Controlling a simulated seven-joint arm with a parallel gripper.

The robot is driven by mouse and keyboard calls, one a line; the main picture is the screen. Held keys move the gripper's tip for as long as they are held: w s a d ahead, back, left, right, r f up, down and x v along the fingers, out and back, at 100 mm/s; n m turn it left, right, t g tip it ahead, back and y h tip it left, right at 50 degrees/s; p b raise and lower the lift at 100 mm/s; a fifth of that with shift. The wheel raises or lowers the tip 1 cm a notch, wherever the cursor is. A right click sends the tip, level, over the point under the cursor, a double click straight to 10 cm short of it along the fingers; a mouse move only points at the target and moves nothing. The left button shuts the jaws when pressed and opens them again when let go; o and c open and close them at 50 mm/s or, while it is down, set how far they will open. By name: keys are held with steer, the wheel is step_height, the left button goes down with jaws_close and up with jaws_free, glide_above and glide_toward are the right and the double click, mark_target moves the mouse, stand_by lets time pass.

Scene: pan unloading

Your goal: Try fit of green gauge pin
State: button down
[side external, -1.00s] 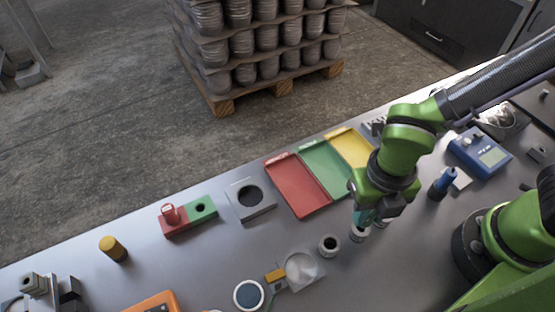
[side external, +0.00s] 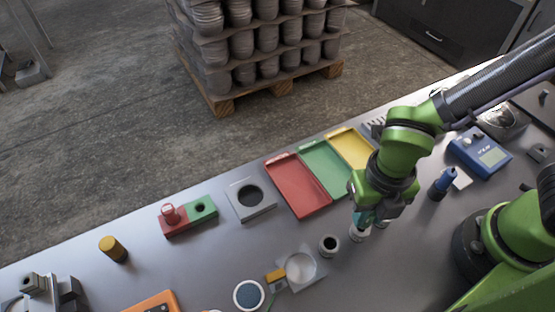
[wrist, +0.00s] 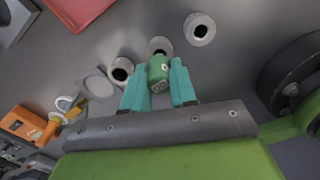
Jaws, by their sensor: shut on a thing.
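My gripper (wrist: 158,66) is shut on the green gauge pin (wrist: 159,76), with one teal finger on either side of it. The pin's far end is at the middle of three grey bored rings (wrist: 160,44); I cannot tell whether it is inside the bore. This ring also shows under my gripper in the side view (side external: 358,236). A second ring (side external: 329,245) stands to its left with its bore open. The third ring (wrist: 201,29) stands on the other side. The gauge stand (side external: 203,208) has an empty hole in its green half and a red piece (side external: 170,213) standing in its red half.
Red (side external: 297,186), green (side external: 325,165) and yellow (side external: 349,147) trays lie behind the rings. A grey block with a round hole (side external: 262,209) is left of them.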

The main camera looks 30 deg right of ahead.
steer(key=shift+f, duration=1.15)
stand_by(0.9)
steer(key=shift+r, duration=0.1)
stand_by(0.5)
steer(key=shift+r, duration=2.45)
